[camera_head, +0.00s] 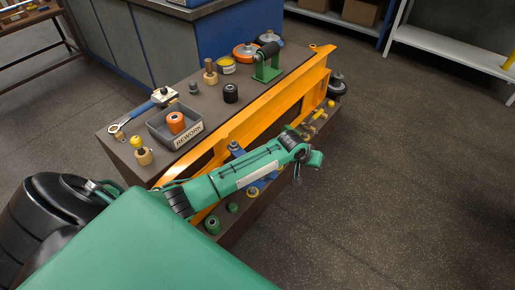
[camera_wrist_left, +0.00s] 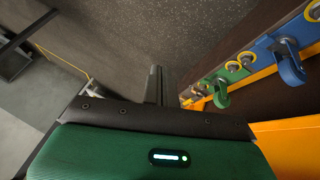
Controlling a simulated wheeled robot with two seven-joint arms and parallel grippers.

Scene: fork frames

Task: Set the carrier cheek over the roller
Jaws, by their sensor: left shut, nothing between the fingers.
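A black roller (camera_head: 267,50) sits across a green stand (camera_head: 267,71) at the far end of the bench. I cannot tell for certain which part is the carrier cheek. Coloured brackets line the bench's near side: a blue one (camera_wrist_left: 289,64), green ones (camera_wrist_left: 220,93) with yellow rings, and yellow pieces (camera_head: 318,118) farther along. My left arm crosses in front of the orange frame and hides part of this row. My left gripper (camera_wrist_left: 154,86) is shut and empty, in free space beside the brackets; its end shows small in the head view (camera_head: 298,175). My right gripper is out of view.
The orange frame (camera_head: 257,113) runs along the brown bench. On the bench are a grey REWORK tray (camera_head: 162,133) with an orange roller (camera_head: 176,123), a black roller (camera_head: 231,93), a blue-handled tool (camera_head: 138,110) and wooden-based pegs. The floor at right is clear.

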